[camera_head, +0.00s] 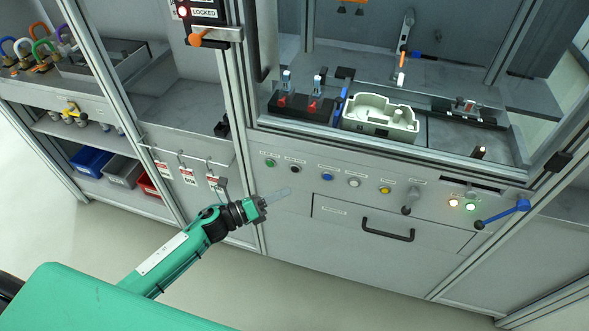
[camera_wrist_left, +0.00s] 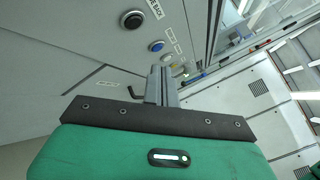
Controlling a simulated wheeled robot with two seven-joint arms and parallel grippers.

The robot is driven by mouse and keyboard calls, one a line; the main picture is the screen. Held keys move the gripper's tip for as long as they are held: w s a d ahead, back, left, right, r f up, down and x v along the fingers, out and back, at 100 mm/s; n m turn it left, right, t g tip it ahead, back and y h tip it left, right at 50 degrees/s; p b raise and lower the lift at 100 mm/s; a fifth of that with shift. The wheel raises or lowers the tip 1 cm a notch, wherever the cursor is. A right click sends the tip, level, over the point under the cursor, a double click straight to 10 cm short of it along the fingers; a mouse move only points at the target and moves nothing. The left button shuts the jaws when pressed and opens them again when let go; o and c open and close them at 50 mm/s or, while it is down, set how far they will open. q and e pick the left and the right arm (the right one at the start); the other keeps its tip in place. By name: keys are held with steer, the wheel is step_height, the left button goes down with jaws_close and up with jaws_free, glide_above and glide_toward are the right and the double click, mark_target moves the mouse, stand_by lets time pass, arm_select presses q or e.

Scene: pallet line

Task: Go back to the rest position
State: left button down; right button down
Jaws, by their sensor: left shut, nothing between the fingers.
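My left gripper (camera_head: 280,195) is at the end of my green arm, in front of the grey cabinet below the button row. It is shut and empty, and it touches nothing that I can see. In the left wrist view its closed fingers (camera_wrist_left: 162,85) point toward the cabinet front, beside the buttons. My right gripper is in neither view.
Close by are a row of buttons (camera_head: 327,177), a black drawer handle (camera_head: 388,230), a blue-handled lever (camera_head: 502,214) and hanging tags (camera_head: 188,176). A pale fixture (camera_head: 380,119) stands in the open bay above. Floor in front (camera_head: 330,295) is clear.

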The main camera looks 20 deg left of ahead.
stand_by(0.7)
